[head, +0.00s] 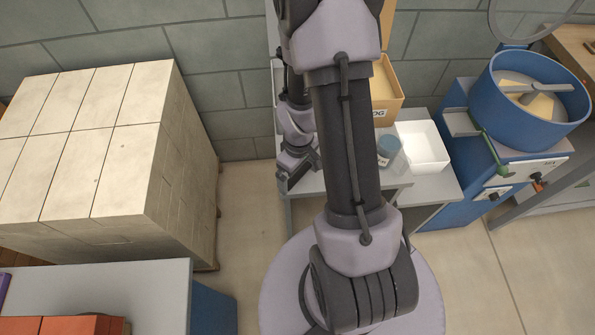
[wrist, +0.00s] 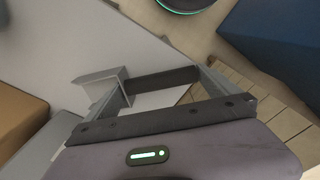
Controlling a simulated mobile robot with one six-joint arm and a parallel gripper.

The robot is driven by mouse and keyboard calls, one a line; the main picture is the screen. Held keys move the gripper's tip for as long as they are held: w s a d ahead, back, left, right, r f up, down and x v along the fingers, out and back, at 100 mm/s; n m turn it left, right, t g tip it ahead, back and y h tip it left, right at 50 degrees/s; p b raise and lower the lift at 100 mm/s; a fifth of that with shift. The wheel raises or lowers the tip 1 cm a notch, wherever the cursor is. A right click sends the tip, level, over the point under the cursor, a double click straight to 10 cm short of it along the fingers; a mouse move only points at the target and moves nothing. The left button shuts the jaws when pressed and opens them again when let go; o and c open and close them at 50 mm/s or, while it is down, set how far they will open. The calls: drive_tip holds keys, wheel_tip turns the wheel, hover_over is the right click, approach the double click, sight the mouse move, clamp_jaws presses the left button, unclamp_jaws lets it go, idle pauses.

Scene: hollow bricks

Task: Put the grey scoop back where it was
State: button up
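In the wrist view, my gripper (wrist: 165,88) has its two fingers wide apart. A dark bar (wrist: 162,82), which looks like the scoop's handle, spans the gap between the fingertips. A grey angular piece (wrist: 98,77), likely the grey scoop's bowl, shows at the left fingertip, over the grey table (wrist: 70,35). I cannot tell whether the fingers press on the scoop or only stand around it. In the head view, my gripper (head: 292,180) is low at the left edge of the grey table (head: 402,183); the scoop cannot be made out there.
A white bin (head: 422,147), a blue cup (head: 388,148) and a cardboard box (head: 386,90) stand on the table. A blue mixer (head: 530,100) is at the right. A pallet of pale bricks (head: 95,140) is at the left, with clear floor (head: 245,200) between it and the table.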

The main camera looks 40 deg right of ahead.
drive_tip(key=w+a+r+m+t+p, duration=0.1)
drive_tip(key=a+r+m+p, duration=0.15)
drive_tip(key=r, duration=1.05)
drive_tip(key=a+r+m+t+p, duration=0.1)
drive_tip(key=a+r+p, duration=0.3)
drive_tip(key=r, duration=0.9)
drive_tip(key=s+a+r+m+t+y, duration=0.2)
drive_tip(key=s+a+r+m+t, duration=0.1)
drive_tip(key=s+a+r, duration=0.6)
wheel_tip(320, 180, up, 4)
drive_tip(key=shift+a+f+m+t, duration=0.15)
drive_tip(key=shift+a+m+t, duration=0.2)
drive_tip(key=shift+a, duration=0.45)
drive_tip(key=shift+d, duration=0.15)
